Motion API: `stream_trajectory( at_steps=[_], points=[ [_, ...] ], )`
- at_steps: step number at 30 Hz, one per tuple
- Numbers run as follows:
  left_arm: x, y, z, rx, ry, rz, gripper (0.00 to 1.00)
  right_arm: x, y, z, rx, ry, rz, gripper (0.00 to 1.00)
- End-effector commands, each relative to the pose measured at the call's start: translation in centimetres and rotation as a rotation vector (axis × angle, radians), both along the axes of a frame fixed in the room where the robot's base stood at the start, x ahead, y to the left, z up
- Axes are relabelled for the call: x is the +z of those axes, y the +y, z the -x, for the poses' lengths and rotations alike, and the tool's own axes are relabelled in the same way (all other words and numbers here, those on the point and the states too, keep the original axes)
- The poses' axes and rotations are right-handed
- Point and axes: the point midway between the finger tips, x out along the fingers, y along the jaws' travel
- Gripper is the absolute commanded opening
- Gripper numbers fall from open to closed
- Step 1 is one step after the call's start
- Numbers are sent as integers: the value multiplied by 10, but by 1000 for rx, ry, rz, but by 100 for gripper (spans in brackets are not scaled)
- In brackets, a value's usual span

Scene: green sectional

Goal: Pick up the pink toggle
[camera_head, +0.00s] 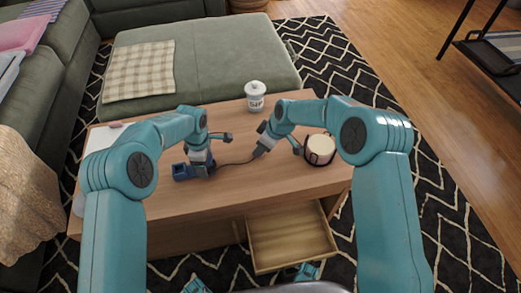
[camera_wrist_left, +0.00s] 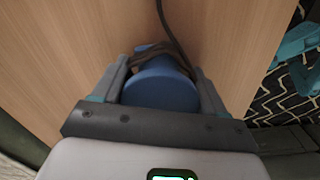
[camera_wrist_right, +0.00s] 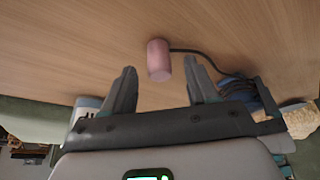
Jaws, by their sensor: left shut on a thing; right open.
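The pink toggle (camera_wrist_right: 158,62) is a small pink cylinder on the wooden table, with a dark cord running from it. In the right wrist view it appears between and slightly beyond the fingertips of my right gripper (camera_wrist_right: 160,66), which is open and empty. The cord (camera_head: 235,163) runs between the two grippers in the head view.
A white lidded jar (camera_head: 256,103) stands at the table's back. A cream-topped dark mug or candle (camera_head: 320,151) stands right of my right gripper. A drawer (camera_head: 292,238) is open at the front. A green ottoman (camera_head: 225,60) lies behind the table.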

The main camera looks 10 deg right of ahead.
Motion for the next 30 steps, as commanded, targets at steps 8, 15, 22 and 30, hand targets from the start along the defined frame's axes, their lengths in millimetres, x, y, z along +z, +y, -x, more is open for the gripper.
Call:
stream_trajectory(
  at_steps=[8,15,22,30],
  points=[
    [0,0,0,0,0,0,40,-21,7,-6,-1,-3,0,58],
    [0,0,0,0,0,0,40,-20,7,-6,0,-4,0,26],
    [0,0,0,0,0,0,40,-20,7,-6,0,-4,0,0],
    [0,0,0,0,0,0,40,-1,7,-7,0,-7,0,0]
  ],
)
